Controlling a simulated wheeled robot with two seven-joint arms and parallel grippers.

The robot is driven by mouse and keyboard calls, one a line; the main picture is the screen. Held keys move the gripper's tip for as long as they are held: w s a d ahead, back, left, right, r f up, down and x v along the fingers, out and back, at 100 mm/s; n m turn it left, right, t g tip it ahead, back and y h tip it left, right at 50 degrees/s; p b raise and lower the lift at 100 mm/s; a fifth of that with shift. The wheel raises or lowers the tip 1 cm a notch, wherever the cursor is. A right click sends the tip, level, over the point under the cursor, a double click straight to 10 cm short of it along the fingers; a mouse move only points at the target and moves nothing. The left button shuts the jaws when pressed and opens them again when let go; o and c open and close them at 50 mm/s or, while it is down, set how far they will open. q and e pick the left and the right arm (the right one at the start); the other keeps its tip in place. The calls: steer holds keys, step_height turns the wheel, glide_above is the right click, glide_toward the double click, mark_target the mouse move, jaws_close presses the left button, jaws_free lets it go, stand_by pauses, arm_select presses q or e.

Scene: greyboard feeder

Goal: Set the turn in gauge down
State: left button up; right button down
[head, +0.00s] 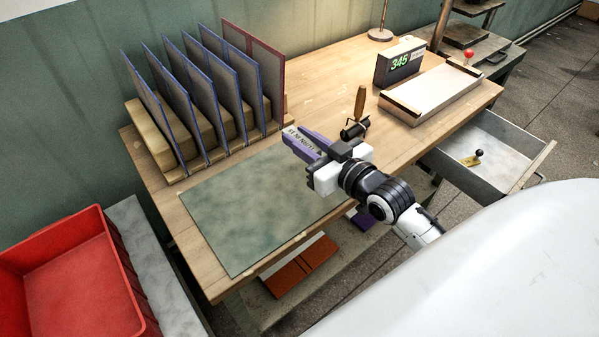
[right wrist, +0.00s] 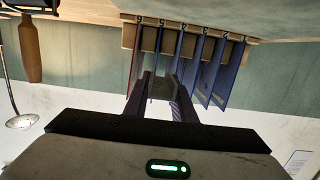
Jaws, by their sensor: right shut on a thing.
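The turn in gauge (head: 303,143) is a purple piece with dark lettering on its side. My right gripper (head: 318,155) is shut on it and holds it over the right back part of the green mat (head: 250,205). I cannot tell whether it touches the surface. In the right wrist view, purple shows at the jaws (right wrist: 166,98), but the gauge's outline there is unclear. My left gripper is not in view.
A wooden rack (head: 160,150) of blue-edged boards stands behind the mat. A wooden-handled roller (head: 357,122) is just beyond my right gripper. A display (head: 400,62) and a long tray (head: 437,92) are at right. A drawer (head: 500,150) stands open; a red bin (head: 60,260) is at left.

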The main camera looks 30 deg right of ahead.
mark_target(301, 176)
step_height(301, 176, down, 9)
steer(key=shift+f, duration=0.2)
stand_by(0.3)
steer(key=shift+f+b, duration=0.15)
steer(key=shift+b, duration=0.15)
steer(key=c, duration=1.5)
jaws_free()
